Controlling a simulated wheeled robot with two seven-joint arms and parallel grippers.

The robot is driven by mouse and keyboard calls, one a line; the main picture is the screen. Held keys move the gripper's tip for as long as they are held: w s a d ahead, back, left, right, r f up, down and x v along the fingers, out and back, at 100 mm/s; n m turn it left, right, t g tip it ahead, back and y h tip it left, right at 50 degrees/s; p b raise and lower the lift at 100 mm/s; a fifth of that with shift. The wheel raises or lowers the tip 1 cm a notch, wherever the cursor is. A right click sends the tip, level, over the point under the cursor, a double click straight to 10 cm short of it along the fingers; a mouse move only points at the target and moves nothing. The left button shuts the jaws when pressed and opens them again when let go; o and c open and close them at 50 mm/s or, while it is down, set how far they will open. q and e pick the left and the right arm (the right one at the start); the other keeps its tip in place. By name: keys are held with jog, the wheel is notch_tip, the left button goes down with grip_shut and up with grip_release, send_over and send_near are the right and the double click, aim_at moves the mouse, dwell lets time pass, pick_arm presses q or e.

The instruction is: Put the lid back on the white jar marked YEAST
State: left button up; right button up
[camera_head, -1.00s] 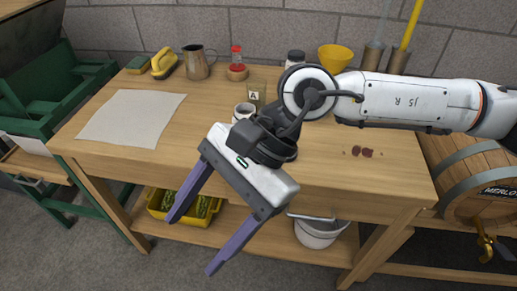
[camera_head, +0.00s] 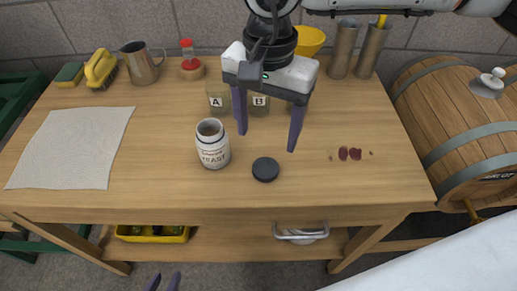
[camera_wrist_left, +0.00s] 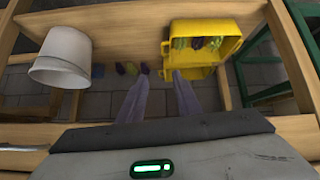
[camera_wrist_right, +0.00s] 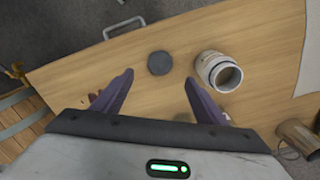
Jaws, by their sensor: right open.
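The white jar marked YEAST (camera_head: 213,153) stands upright and uncovered on the bench; its open mouth also shows in the right wrist view (camera_wrist_right: 208,68). A round dark lid (camera_head: 265,170) lies flat on the bench to the right of the jar, apart from it. It also shows in the right wrist view (camera_wrist_right: 159,63). My right gripper (camera_head: 267,141) is open and empty, pointing down above the bench, near the lid and right of the jar. My left gripper (camera_head: 164,282) is low in front of the bench, empty, its fingers apart in the left wrist view (camera_wrist_left: 160,75).
Small jars marked A (camera_head: 217,99) and B (camera_head: 259,105) stand behind the YEAST jar. A pale cloth (camera_head: 70,147) lies at left. Below the bench are a yellow crate (camera_wrist_left: 208,28) and a white bucket (camera_wrist_left: 62,55).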

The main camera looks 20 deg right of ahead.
send_over(265, 168)
jog(key=f, duration=0.4)
jog(key=shift+s+f, duration=0.3)
jog(key=shift+f, duration=0.2)
jog(key=shift+w+f, duration=0.1)
jog(key=shift+f, duration=0.15)
jog(key=f, duration=0.1)
jog(key=f+p, duration=0.1)
jog(key=f, duration=0.1)
jog(key=shift+w+f, duration=0.2)
jog(key=shift+f, duration=0.45)
pick_arm(q)
jog(key=shift+s+a, duration=0.15)
jog(key=shift+s, duration=0.75)
pick_arm(e)
jog(key=shift+f, duration=0.15)
